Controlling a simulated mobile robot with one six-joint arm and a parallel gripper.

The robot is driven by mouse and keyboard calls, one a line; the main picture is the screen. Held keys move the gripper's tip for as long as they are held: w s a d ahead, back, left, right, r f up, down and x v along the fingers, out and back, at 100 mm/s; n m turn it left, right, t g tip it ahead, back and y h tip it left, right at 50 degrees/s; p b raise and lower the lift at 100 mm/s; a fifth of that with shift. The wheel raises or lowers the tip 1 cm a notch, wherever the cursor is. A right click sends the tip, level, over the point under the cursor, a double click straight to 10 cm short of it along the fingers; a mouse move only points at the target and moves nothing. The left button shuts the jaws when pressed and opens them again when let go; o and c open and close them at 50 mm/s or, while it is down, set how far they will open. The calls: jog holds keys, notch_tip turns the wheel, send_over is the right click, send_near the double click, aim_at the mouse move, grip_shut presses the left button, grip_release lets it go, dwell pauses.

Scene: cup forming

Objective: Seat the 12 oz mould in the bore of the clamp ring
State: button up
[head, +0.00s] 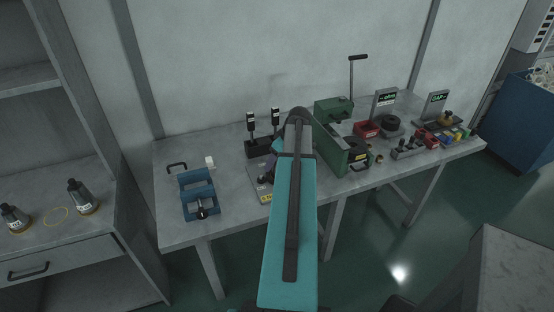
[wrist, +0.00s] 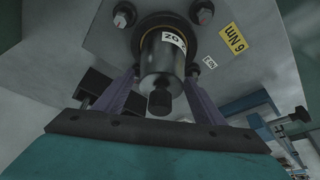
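The 12 oz mould (wrist: 160,65), a dark grey cylinder with a white label and a black knob, shows in the middle of the wrist view. Its far end is inside the dark opening of the clamp ring (wrist: 194,42), which sits on a grey plate with bolts. How deep it sits cannot be told. My gripper (wrist: 163,80) has one purple finger on each side of the mould. The fingertips are close to its sides, but whether they touch it is unclear. In the head view my arm hides the mould and most of the ring's plate (head: 263,188).
On the bench, a blue fixture (head: 199,190) stands left and a green press (head: 340,140) right of my arm. A black stand (head: 259,148) with two upright gauges is behind. Two more moulds (head: 82,196) (head: 14,217) are on the left cabinet. The bench's front left is clear.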

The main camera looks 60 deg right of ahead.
jog(key=shift+r, duration=0.25)
jog(key=b+v, duration=0.2)
jog(key=v, duration=0.9)
jog(key=shift+s+r+b, duration=0.25)
jog(key=shift+r+b, duration=0.05)
jog(key=shift+b, duration=0.05)
dwell(0.7)
